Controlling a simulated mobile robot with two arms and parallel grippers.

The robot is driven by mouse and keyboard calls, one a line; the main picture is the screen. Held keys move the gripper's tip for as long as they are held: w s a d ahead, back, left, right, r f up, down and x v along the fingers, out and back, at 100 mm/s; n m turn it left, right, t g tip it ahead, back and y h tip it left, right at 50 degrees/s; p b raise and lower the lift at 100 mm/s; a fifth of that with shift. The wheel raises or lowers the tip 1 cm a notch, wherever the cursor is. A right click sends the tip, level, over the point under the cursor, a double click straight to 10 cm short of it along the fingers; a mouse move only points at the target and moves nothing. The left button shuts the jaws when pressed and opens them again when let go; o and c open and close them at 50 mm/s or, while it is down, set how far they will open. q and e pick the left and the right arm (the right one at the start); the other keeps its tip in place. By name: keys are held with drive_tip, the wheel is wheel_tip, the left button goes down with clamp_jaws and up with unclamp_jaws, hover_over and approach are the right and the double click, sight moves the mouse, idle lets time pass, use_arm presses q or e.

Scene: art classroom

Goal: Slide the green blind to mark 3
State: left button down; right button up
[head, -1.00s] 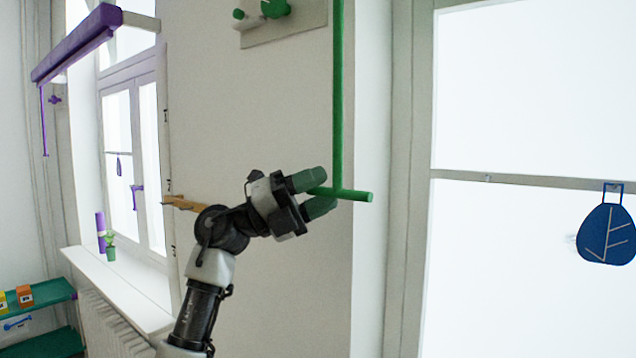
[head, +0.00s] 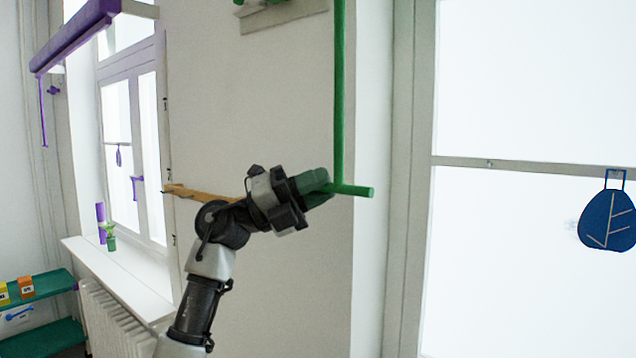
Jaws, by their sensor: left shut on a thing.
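A green rod (head: 339,95) hangs down in front of the wall edge and ends in a green crossbar (head: 358,190). My left gripper (head: 322,187) is shut on the left end of the crossbar, with its green fingertips around it. The blind itself and mark 3 do not show. My right gripper does not show.
A purple blind roll (head: 75,38) with a purple rod (head: 43,112) hangs at the left window. A wooden bar (head: 200,193) sticks out along the wall behind my arm. A blue leaf-shaped tag (head: 607,220) hangs on the right window. A green shelf (head: 40,288) stands at lower left.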

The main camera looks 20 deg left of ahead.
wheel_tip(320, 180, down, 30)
drive_tip(key=b, duration=3)
use_arm(q)
wheel_tip(320, 180, down, 59)
drive_tip(key=b, duration=0.6)
drive_tip(key=shift+r, duration=0.2)
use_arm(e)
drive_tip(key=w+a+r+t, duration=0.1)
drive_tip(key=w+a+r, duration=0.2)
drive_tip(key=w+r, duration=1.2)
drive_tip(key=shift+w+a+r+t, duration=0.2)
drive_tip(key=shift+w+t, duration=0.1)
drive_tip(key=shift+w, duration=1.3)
use_arm(q)
drive_tip(key=shift+d, duration=0.1)
drive_tip(key=c, duration=1.1)
unclamp_jaws()
drive_tip(key=shift+r, duration=0.1)
